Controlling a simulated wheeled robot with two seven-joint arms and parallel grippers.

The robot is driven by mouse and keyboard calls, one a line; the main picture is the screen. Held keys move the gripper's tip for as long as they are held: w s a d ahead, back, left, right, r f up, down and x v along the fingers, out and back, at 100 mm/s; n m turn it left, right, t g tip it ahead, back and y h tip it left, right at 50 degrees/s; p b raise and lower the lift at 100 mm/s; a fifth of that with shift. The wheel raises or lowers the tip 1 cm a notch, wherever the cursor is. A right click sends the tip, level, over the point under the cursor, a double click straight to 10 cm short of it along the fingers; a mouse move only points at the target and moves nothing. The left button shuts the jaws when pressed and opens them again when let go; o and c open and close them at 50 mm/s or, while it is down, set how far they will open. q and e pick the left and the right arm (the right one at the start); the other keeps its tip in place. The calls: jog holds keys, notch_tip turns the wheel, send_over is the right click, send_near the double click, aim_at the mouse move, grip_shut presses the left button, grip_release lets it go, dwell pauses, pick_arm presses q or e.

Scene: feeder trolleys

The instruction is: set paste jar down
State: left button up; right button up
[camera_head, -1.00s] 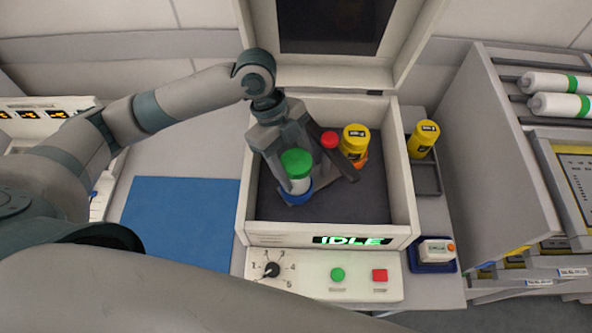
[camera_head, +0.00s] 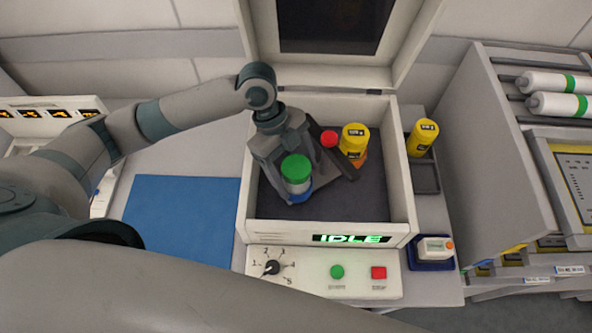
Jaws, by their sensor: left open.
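The paste jar (camera_head: 298,182), white with a green lid, stands in a blue ring-like holder (camera_head: 303,195) inside the open white machine box. My left gripper (camera_head: 303,168) reaches down into the box, its fingers open on either side of the jar. Whether a finger touches the jar cannot be told. A yellow jar (camera_head: 354,141) stands in an orange holder (camera_head: 359,162) to the right, with a red round cap (camera_head: 329,139) beside it. My right gripper is not in view.
The box wall (camera_head: 402,190) surrounds the dark floor (camera_head: 350,205), which is clear at the front right. The raised lid (camera_head: 415,45) is behind. A blue mat (camera_head: 180,220) lies empty at left.

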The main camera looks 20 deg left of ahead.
pick_arm(q)
jog(key=shift+r, duration=0.15)
jog(key=shift+w+a+r, duration=0.15)
jog(key=shift+a+r, duration=0.15)
jog(key=shift+r, duration=0.3)
jog(key=b+v, duration=0.2)
jog(key=v, duration=0.8)
jog(key=shift+r, duration=0.3)
dwell(0.5)
